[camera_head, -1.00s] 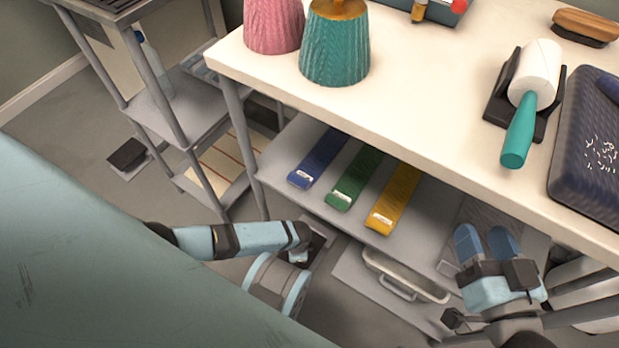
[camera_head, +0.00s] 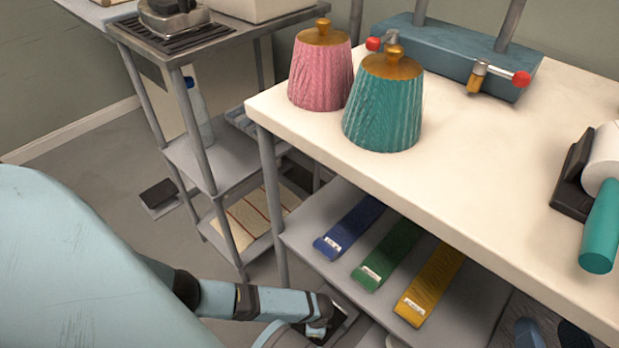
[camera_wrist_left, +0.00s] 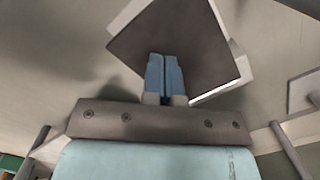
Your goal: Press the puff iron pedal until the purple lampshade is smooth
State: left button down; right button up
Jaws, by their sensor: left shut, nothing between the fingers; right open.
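No purple lampshade shows; a pink pleated lampshade (camera_head: 320,75) and a teal one (camera_head: 383,108) stand on the white table. One dark floor pedal (camera_head: 157,193) lies by the left cart. Another dark pedal plate (camera_wrist_left: 185,40) with a pale edge lies right in front of my left fingers in the left wrist view; whether they touch it I cannot tell. My left gripper (camera_wrist_left: 164,60) is shut and empty. In the head view my left arm (camera_head: 265,303) reaches low beside the table.
A metal iron (camera_head: 172,18) sits on a grate on the left cart. A teal-handled roller (camera_head: 601,225) lies at right.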

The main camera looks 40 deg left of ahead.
pick_arm(q)
notch_tip(320, 180, down, 3)
jog(key=shift+a+r+b, duration=0.1)
jog(key=shift+r+b, duration=0.1)
jog(key=shift+b, duration=0.7)
pick_arm(e)
jog(key=shift+w+d+r+n+t, duration=0.2)
jog(key=shift+w+d+n+t, duration=0.3)
jog(key=shift+n, duration=0.5)
jog(key=shift+a, duration=0.1)
